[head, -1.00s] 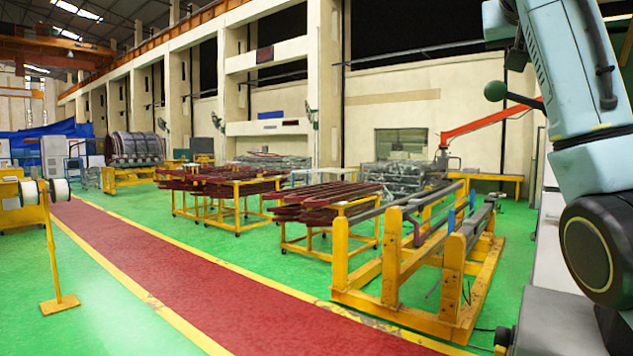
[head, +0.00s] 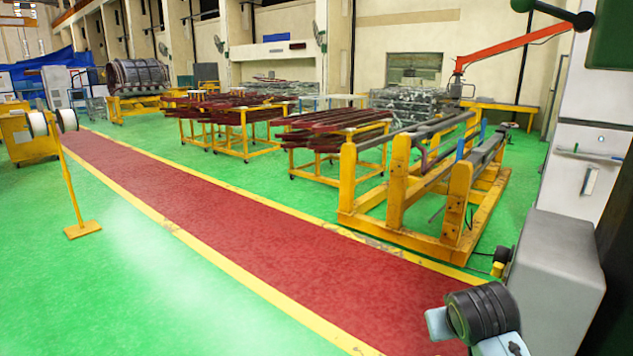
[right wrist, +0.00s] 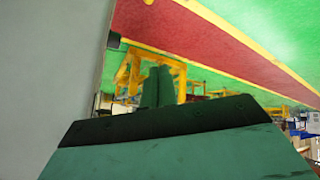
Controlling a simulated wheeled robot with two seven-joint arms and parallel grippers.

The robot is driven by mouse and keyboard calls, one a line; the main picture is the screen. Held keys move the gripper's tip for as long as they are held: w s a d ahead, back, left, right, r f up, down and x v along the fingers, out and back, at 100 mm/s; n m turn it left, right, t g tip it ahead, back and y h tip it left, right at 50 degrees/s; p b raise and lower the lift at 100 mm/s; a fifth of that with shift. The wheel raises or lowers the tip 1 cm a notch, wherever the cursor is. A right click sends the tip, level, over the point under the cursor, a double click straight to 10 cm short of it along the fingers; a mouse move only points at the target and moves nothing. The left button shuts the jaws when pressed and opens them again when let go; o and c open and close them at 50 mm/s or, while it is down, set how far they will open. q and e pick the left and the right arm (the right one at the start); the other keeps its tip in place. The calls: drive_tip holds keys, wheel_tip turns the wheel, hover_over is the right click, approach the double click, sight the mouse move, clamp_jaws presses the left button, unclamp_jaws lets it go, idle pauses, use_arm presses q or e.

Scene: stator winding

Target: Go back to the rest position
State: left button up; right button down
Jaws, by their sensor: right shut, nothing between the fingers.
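My right gripper (right wrist: 157,88) shows in the right wrist view as two dark green fingers side by side, shut with nothing between them. Beyond its tips are a yellow frame and the red walkway. In the head view only a pale blue and black link of my arm shows at the bottom right, low over the walkway edge; no gripper fingers show there. My left gripper is in neither view.
A grey cabinet (head: 556,275) stands at the right, close to my arm link. A yellow rack (head: 455,205) and carts with dark red bars (head: 330,128) stand beyond the red walkway (head: 215,220). A spool stand (head: 68,185) is at left. Green floor at front left is clear.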

drive_tip(key=s+a+f+g+y, duration=0.1)
drive_tip(key=s+f, duration=0.4)
drive_tip(key=s, duration=0.5)
drive_tip(key=s+a+f+n+g+y, duration=0.15)
drive_tip(key=s+f, duration=0.25)
drive_tip(key=s, duration=0.6)
drive_tip(key=s+a+f+g, duration=0.15)
drive_tip(key=s+f, duration=0.35)
drive_tip(key=s, duration=0.5)
wheel_tip(320, 180, down, 32)
drive_tip(key=s+g+b, duration=0.2)
drive_tip(key=s+b, duration=0.1)
drive_tip(key=b, duration=0.3)
drive_tip(key=s+d+f+b, duration=0.2)
drive_tip(key=s+f, duration=0.5)
drive_tip(key=f, duration=0.2)
drive_tip(key=s+d+f+b, duration=0.1)
drive_tip(key=s+f+b, duration=0.2)
drive_tip(key=s+f, duration=0.5)
wheel_tip(320, 180, down, 2)
drive_tip(key=shift+s+d+f+g, duration=0.15)
drive_tip(key=shift+s+d+g, duration=0.15)
drive_tip(key=shift+d+g, duration=0.1)
drive_tip(key=shift+n, duration=0.25)
